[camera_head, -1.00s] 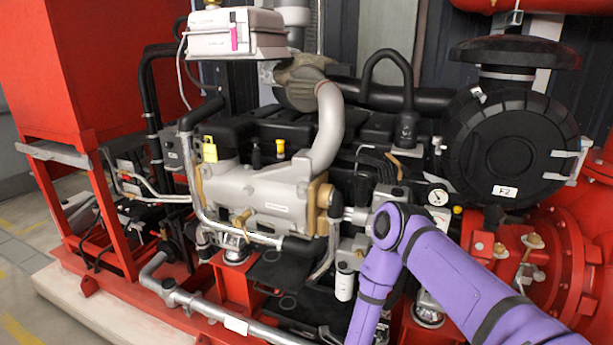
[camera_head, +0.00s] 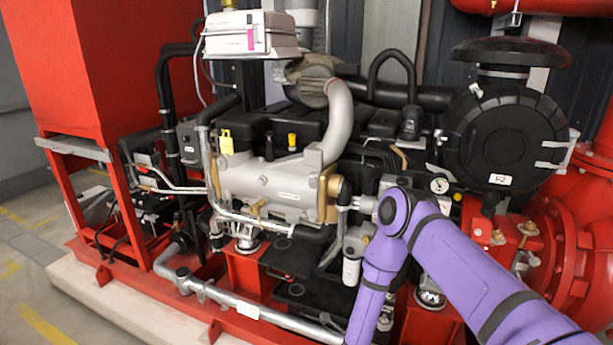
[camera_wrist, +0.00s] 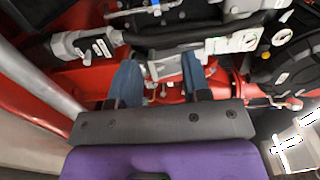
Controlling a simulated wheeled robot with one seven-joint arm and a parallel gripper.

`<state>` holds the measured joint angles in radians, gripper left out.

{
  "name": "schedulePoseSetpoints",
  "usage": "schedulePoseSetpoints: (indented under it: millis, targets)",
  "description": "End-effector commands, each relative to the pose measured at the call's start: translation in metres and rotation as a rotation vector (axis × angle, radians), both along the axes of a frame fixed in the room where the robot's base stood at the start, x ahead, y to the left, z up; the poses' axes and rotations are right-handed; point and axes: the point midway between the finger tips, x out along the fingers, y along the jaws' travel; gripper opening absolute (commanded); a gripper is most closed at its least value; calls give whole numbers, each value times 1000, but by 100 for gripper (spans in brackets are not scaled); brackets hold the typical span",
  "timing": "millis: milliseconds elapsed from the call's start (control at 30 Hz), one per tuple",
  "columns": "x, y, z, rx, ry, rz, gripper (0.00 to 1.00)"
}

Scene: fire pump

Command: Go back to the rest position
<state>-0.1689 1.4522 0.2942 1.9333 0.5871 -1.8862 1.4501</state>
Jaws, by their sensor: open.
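My gripper shows in the wrist view (camera_wrist: 158,85). Its two blue fingers stand apart with nothing held between them. Beyond the fingers are red frame parts and the dark and grey engine parts of the fire pump. In the head view my purple arm is folded at the lower right, in front of the engine (camera_head: 275,185). My gripper is below the lower edge of that view.
A red cabinet (camera_head: 110,65) stands at the left on a red frame (camera_head: 85,200). A grey pipe (camera_head: 240,305) runs along the front base. A round black housing (camera_head: 500,140) is at the right. Open floor (camera_head: 25,285) lies at the lower left.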

Motion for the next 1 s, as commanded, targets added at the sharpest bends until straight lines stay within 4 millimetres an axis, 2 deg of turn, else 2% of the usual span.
schedulePoseSetpoints:
  millis: [267, 367, 500, 700, 1000]
  targets:
    - [33, 2, 38, -13, 58, 47, 44]
    - [48, 3, 61, -26, 91, 76, 44]
    - [72, 4, 103, -58, 151, 134, 44]
    - [95, 4, 166, -120, 240, 230, 44]
    - [101, -1, 262, -252, 365, 378, 44]
